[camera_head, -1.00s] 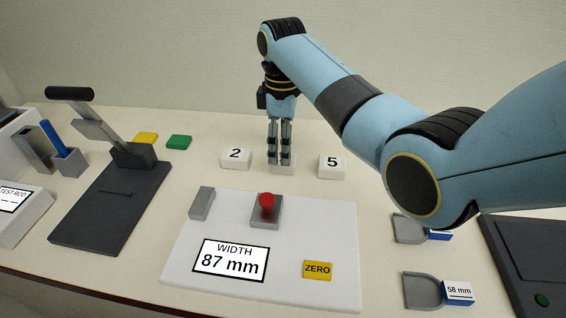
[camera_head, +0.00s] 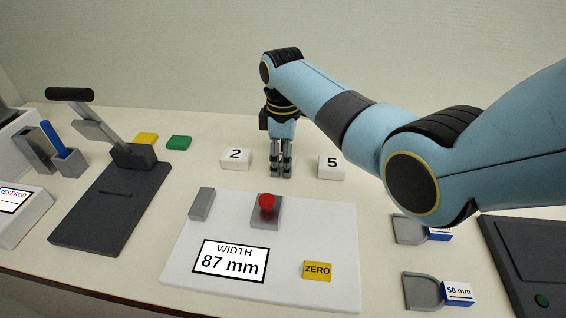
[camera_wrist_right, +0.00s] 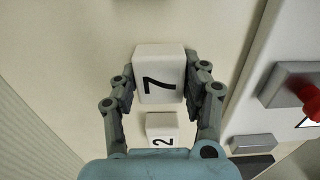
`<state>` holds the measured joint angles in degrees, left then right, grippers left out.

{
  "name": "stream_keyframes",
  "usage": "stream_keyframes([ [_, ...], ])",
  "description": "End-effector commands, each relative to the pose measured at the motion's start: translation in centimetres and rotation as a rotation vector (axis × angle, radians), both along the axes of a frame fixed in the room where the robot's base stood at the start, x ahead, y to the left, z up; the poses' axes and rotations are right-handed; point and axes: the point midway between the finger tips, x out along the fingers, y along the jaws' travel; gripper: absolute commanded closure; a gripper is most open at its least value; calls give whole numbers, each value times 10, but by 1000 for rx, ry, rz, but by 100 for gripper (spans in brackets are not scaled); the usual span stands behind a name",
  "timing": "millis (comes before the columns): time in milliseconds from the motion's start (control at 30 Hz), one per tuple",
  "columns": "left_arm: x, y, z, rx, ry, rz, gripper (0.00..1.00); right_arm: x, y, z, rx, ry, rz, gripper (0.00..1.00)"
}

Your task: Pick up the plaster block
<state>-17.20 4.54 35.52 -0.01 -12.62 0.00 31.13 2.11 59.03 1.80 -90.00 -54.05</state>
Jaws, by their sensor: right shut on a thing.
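A white plaster block marked 7 (camera_wrist_right: 150,62) sits between the fingers of my right gripper (camera_wrist_right: 160,90) in the right wrist view. The fingers are shut on its two sides. In the head view my right gripper (camera_head: 281,168) points straight down between two other white blocks, and its fingers hide most of the held block. A block marked 2 (camera_head: 236,159) stands to its left and a block marked 5 (camera_head: 331,167) to its right. I cannot tell whether the held block touches the counter. My left gripper is not in view.
A white gauge plate (camera_head: 190,262) with a red knob (camera_head: 267,202) and a yellow ZERO button (camera_head: 317,270) lies in front. A dark lever press (camera_head: 100,215) stands left. Grey scoops and blue-sided blocks (camera_head: 457,293) lie right.

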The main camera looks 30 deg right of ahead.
Motion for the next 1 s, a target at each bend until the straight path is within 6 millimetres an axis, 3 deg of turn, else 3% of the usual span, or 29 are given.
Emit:
stream_keyframes([
  [100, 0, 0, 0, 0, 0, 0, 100, 0, 0, 0, 1, -1, 0, 92],
  [400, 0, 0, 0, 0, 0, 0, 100, 1, 0, 5, 0, -1, 0, 92],
  [667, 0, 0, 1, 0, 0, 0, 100, 2, 0, 41, 0, -6, 0, 92],
  [1000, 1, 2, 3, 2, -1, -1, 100, -47, -60, 86, -5, -4, 0, 92],
])
